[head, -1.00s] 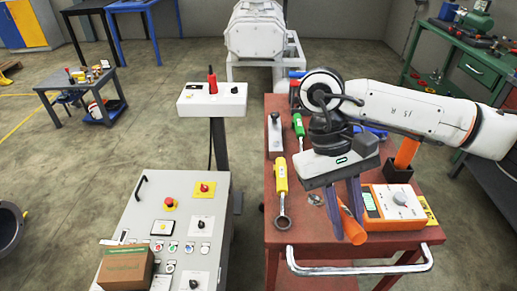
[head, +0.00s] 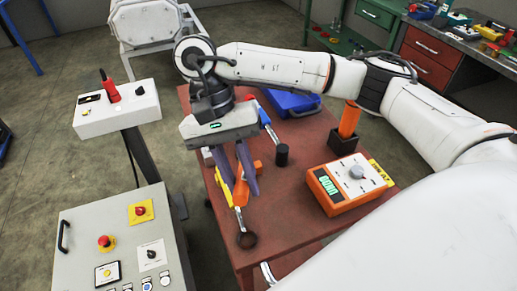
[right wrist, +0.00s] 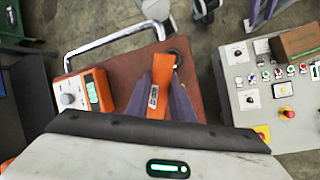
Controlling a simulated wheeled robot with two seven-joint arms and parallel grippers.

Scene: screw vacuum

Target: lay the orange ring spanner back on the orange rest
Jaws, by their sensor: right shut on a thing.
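My right gripper (head: 246,187) is shut on the orange ring spanner (head: 240,194). Its two dark fingers point down over the left part of the red table. The spanner's dark ring end (head: 246,240) points toward the table's front edge. In the right wrist view the orange handle (right wrist: 160,88) lies between the fingers. I cannot tell whether the spanner touches the table. An orange piece (head: 257,168) shows just behind the fingers; it may be the orange rest, but it is mostly hidden. My left gripper is not in view.
An orange meter (head: 345,186) stands on the red table (head: 300,134) to the right. A blue case (head: 292,103) and a black block (head: 347,143) with an upright orange handle are farther back. A grey control cabinet (head: 85,225) stands left.

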